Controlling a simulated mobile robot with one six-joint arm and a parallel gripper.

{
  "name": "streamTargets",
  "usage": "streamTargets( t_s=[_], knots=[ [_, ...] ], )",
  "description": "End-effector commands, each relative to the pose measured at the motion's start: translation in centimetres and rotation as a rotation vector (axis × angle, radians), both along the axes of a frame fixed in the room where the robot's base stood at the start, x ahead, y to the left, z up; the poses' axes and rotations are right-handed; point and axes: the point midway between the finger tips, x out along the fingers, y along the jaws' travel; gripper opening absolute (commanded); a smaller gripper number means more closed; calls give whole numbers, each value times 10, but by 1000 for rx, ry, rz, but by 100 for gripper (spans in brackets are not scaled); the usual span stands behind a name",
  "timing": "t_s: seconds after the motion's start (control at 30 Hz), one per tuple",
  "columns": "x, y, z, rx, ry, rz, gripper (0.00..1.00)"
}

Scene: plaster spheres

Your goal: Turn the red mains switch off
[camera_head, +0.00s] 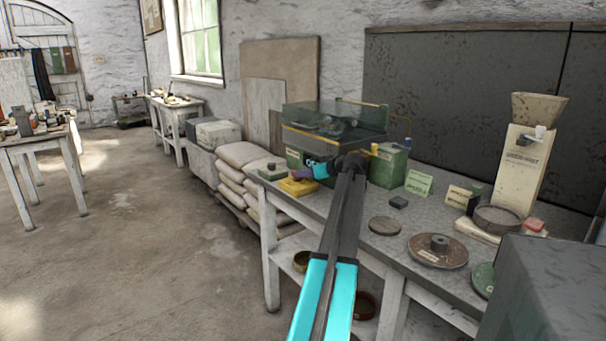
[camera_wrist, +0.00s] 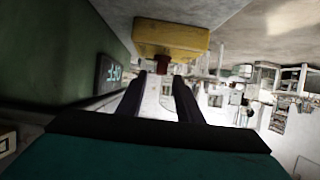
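A yellow box (camera_head: 298,187) sits at the near left end of the workbench, in front of the green machine. In the wrist view, which looks upside down, the yellow box (camera_wrist: 172,38) carries a small dark red knob or switch (camera_wrist: 163,69). My gripper (camera_head: 301,173) is just above or beside the box in the head view, and the switch is hidden there. In the wrist view my gripper's two dark fingers (camera_wrist: 160,76) stand apart with a gap between them. The switch appears in line with that gap; I cannot tell whether the fingers touch it.
The green machine (camera_head: 293,158) has a glass-like cover (camera_head: 335,118) behind my gripper. A dark label (camera_wrist: 108,73) shows on a green side in the wrist view. Discs (camera_head: 438,250), cards (camera_head: 419,183) and a hopper device (camera_head: 524,165) stand further right on the bench. Stacked sacks (camera_head: 238,170) lie left.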

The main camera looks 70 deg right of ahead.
Motion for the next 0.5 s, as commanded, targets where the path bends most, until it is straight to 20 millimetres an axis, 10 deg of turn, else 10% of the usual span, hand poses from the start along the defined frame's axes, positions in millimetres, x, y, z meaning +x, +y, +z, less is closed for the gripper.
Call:
streamTargets(
  t_s=[0.5],
  knots=[
    [-64,40,29,1,2,0,33]
  ],
)
